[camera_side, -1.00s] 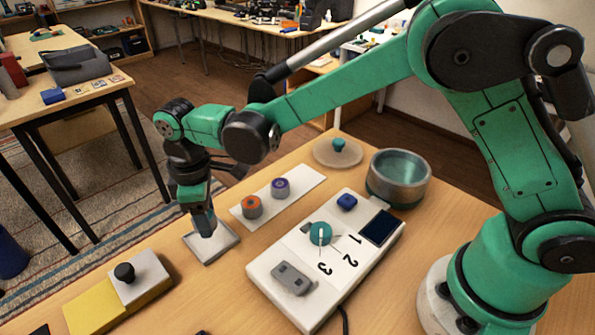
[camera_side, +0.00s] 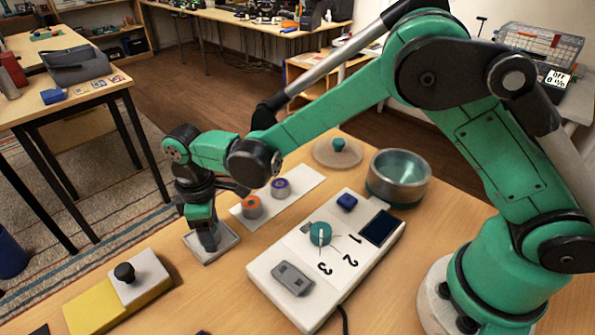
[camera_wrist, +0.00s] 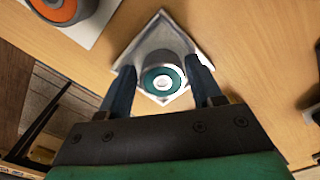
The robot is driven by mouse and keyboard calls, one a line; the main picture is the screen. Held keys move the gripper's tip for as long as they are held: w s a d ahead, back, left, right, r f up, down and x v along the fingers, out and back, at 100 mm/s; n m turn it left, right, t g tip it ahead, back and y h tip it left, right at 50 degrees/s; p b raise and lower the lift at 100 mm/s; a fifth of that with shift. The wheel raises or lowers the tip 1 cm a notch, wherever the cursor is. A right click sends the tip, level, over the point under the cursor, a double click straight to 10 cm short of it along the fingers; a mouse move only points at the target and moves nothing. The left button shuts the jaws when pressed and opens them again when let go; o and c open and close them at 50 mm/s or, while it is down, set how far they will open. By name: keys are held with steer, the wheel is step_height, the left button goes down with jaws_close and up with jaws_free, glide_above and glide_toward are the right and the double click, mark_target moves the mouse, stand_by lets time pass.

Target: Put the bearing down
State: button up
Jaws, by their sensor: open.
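The bearing (camera_wrist: 162,78), a grey cylinder with a teal ring and pale centre on top, stands in the white square tray (camera_wrist: 158,22) in the wrist view. My gripper (camera_wrist: 163,72) is open, with one finger on each side of the bearing. A gap shows beside the bearing at the right finger; at the left finger the gap is less clear. In the side view my gripper (camera_side: 209,244) reaches down into the tray (camera_side: 233,238), and the fingers hide the bearing there.
An orange-topped bearing (camera_side: 252,207) and a purple-topped bearing (camera_side: 281,187) stand on a white strip just behind. A white control box (camera_side: 275,262) with a teal knob lies to the right. A yellow-and-white block (camera_side: 95,305) with a black knob is front left.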

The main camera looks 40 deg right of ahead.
steer(key=shift+s+a, duration=0.1)
steer(key=shift+s, duration=0.05)
step_height(320, 180, up, 12)
steer(key=s+d+m+t, duration=0.3)
steer(key=s+d+m, duration=0.2)
steer(key=d, duration=0.4)
steer(key=s+d+r+m+t, duration=0.1)
steer(key=s+d+m+t, duration=0.3)
steer(key=d, duration=0.4)
steer(key=shift+s+d+m, duration=0.4)
steer(key=shift+s+m, duration=0.3)
steer(key=shift+m, duration=0.2)
